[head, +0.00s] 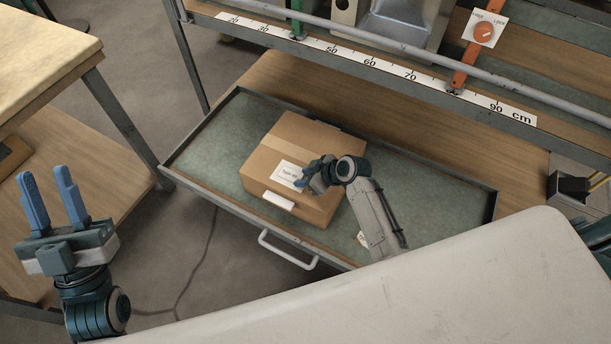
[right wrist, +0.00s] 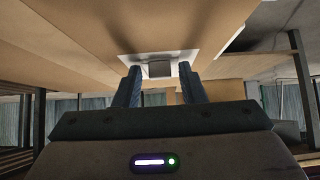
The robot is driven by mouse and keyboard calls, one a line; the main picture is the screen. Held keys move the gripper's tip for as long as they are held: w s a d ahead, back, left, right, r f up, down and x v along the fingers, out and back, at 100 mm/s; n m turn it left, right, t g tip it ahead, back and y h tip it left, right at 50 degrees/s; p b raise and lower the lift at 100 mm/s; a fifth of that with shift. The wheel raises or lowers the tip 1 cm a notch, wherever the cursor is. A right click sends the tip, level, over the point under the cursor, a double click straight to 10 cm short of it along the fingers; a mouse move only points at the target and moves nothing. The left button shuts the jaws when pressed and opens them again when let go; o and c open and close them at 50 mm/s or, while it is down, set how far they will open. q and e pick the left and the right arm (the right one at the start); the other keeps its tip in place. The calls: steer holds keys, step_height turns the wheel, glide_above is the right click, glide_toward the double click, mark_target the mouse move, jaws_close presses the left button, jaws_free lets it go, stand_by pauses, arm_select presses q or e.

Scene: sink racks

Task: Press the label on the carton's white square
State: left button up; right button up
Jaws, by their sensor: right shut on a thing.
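The brown carton (head: 298,140) sits in the open drawer, with a paler tape band across its top. A white label with printed text (head: 288,173) is at my right gripper's fingertips, over the carton's top. A blank white patch (head: 279,201) shows on the carton's near side. My right gripper (head: 303,182) is shut. In the right wrist view a small grey block (right wrist: 160,69) sits between its fingers, against a white piece (right wrist: 130,59) at the carton's surface. I cannot tell whether the label touches the carton. My left gripper (head: 50,195) is open and empty, away from the carton.
The green-lined drawer (head: 430,182) has a pale handle (head: 285,250) in front. A shelf edge with a centimetre scale (head: 385,75) runs above and behind it. A wooden table (head: 45,60) stands at left.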

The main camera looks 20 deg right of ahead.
steer(key=shift+f, duration=0.1)
steer(key=o, duration=1)
